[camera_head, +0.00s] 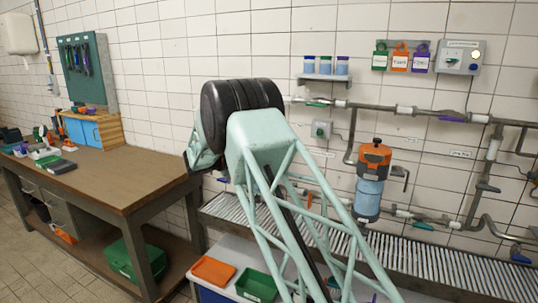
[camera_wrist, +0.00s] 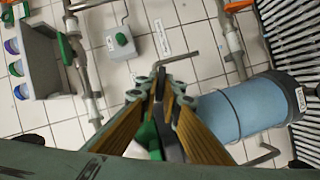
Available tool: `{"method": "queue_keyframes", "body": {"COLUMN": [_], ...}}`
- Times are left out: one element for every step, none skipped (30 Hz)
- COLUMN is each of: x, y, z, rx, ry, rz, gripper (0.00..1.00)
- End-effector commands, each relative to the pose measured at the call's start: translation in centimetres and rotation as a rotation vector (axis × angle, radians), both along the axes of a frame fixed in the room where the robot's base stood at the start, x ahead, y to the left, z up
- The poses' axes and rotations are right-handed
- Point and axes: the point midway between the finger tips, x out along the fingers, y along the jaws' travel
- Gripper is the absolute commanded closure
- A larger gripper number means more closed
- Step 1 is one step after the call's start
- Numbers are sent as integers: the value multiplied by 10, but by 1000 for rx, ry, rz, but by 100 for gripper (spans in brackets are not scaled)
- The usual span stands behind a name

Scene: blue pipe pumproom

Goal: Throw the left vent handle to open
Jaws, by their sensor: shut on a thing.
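My gripper (camera_wrist: 163,88) shows in the wrist view, its two fingers with brown pads drawn together at the tips. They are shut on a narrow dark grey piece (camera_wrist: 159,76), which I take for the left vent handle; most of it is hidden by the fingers. A bent grey bar (camera_wrist: 181,58) shows just beyond the fingertips; I cannot tell whether it is the same part. The blue canister (camera_wrist: 232,110) lies close to the right of the fingers in the wrist view. In the head view my arm hides the gripper and the handle.
In the head view, the orange-topped canister (camera_head: 369,187) hangs by the wall among grey pipes (camera_head: 416,110). A grey box (camera_head: 321,129) is left of it. A slatted grate (camera_head: 430,262) runs below. A workbench (camera_head: 105,178) stands at the left.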

Motion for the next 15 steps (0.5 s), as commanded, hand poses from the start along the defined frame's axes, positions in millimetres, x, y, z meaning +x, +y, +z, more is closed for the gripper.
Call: {"method": "queue_keyframes", "body": {"x": [0, 0, 0, 0, 0, 0, 0, 0, 0, 0, 0, 0, 0, 0, 0], "y": [1, 0, 0, 0, 1, 0, 0, 1, 1, 0, 0, 0, 1, 1, 1], "z": [-3, -3, -3, -3, -3, -3, -3, -3, -3, -2, -2, -3, -3, -3, -3], "rx": [-38, -63, -97, -123, -147, -179, -201, -222, -250, -270, -287, -309, -324, -339, -355], "ry": [15, 25, 38, 46, 56, 68, 76, 84, 94, 101, 107, 116, 121, 126, 133], "rz": [0, 0, 0, 0, 1, -1, -1, 0, 0, 0, 0, 0, 1, 1, 1], "gripper": [100, 100, 100, 100, 100, 100, 100, 100, 100, 100, 100, 100, 100, 100, 100]}}
